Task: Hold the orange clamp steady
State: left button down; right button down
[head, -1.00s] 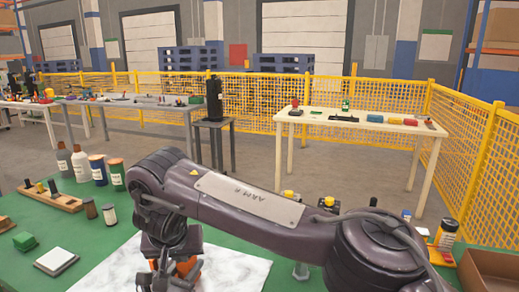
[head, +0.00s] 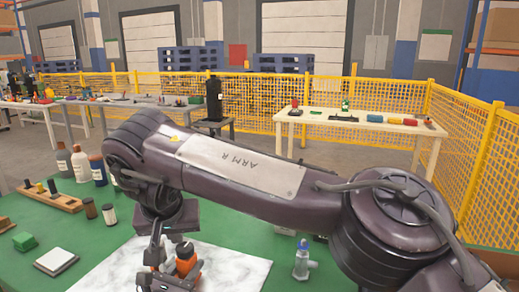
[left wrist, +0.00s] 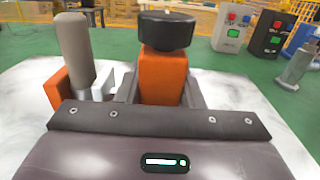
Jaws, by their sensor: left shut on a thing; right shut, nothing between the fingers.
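The orange clamp (head: 187,264) stands low on the white marbled sheet in the head view, with a dark knob on top. In the left wrist view the orange clamp body (left wrist: 162,78) stands upright under its black knob (left wrist: 165,31). My left gripper (head: 160,281) is shut on it, with a finger on each side. A grey rod (left wrist: 75,48) and an orange end piece stand left of the body. My right gripper (head: 156,246) is shut and empty, just above and left of the clamp; its arm hides part of the bench.
The white sheet (head: 235,270) lies on a green bench (head: 75,235). Push-button boxes (left wrist: 268,38) stand behind the clamp in the wrist view.

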pick_arm(q)
jog(key=c, duration=0.9)
grip_release()
